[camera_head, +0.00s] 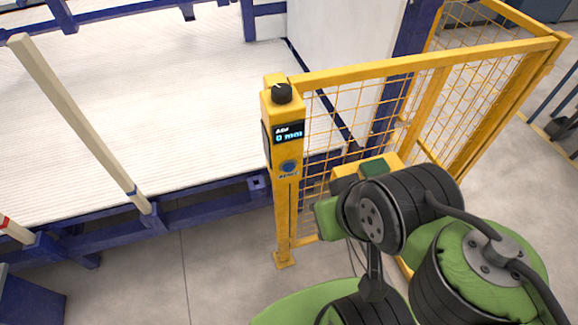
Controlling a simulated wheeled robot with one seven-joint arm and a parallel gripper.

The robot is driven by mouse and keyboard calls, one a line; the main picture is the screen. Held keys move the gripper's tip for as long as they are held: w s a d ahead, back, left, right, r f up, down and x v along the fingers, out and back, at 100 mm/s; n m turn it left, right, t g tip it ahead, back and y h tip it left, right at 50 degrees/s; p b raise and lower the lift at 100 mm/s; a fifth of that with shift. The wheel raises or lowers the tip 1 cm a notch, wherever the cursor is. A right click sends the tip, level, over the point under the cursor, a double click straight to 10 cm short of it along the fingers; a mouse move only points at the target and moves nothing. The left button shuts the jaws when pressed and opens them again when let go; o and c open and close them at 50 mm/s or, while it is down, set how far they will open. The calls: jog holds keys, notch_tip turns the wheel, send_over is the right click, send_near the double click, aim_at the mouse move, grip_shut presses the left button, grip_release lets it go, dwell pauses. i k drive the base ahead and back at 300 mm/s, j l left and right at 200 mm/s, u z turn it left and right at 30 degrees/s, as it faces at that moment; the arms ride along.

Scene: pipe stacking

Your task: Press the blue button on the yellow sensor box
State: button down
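The yellow sensor box (284,125) sits on top of a yellow post at the near corner of the mesh fence. It has a black knob (281,94) on top and a small dark display (289,132) reading 0 mm. The round blue button (289,167) is on its front face below the display, and nothing covers it. My green and black arm is folded at the lower right, to the right of the post. Yellow and green parts show behind its black joint, but I cannot make out gripper fingers. Nothing of my arm appears to touch the button.
The yellow mesh fence (425,65) runs right and back from the post. A white ribbed bed (160,100) with a blue frame fills the left. A pale bar (80,120) slants up from its front edge. Grey floor (215,270) is clear left of the post.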

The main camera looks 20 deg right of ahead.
aim_at(290, 167)
jog(key=k+u, duration=0.15)
jog(key=u, duration=0.25)
jog(key=k+u, duration=0.15)
jog(key=u, duration=0.2)
jog(key=k+j+u, duration=0.15)
jog(key=u, duration=0.25)
